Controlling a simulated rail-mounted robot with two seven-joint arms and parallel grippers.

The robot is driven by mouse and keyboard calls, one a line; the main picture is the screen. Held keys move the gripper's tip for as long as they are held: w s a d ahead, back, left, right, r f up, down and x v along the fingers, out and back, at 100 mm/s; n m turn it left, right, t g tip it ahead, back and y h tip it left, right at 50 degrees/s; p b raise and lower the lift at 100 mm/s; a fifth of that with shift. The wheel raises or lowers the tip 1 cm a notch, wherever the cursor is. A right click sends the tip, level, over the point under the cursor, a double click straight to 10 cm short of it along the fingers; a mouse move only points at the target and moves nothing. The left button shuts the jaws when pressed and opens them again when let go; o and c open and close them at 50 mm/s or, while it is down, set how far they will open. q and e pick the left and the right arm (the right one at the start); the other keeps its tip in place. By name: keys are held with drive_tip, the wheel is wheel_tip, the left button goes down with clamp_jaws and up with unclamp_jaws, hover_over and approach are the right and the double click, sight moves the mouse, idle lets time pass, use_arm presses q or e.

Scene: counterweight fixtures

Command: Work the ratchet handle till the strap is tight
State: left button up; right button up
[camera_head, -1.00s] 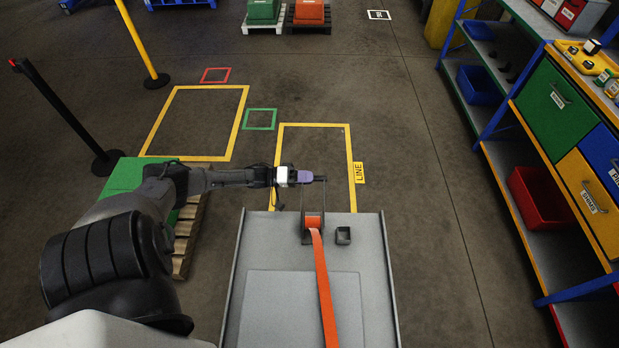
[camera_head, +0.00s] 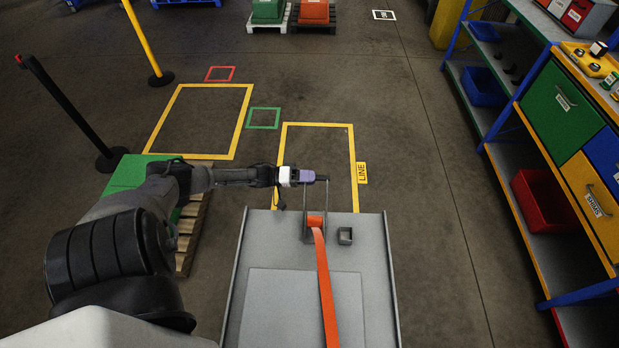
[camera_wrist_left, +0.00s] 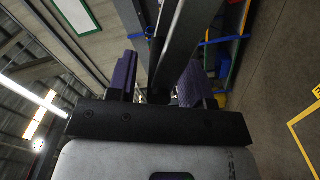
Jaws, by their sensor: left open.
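The orange strap (camera_head: 326,295) runs up the grey bench top to a ratchet (camera_head: 315,221) at its far edge. The ratchet handle (camera_head: 327,197) stands up as two thin grey side bars with a crossbar at the top. My left gripper (camera_head: 309,176), with purple finger pads, is at the top of the handle. In the left wrist view the pads of the left gripper (camera_wrist_left: 160,80) stand apart, and the grey handle bars (camera_wrist_left: 181,40) pass between them. I cannot tell whether either pad touches the handle. My right gripper is not in view.
A green-topped pallet (camera_head: 188,245) stands left of the bench, under my arm. A shelf rack with a red bin (camera_head: 541,202) is at the right. Floor between is clear.

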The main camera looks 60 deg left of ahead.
use_arm(q)
drive_tip(key=v, duration=1.3)
drive_tip(key=shift+s, duration=0.3)
drive_tip(key=shift+a, duration=0.15)
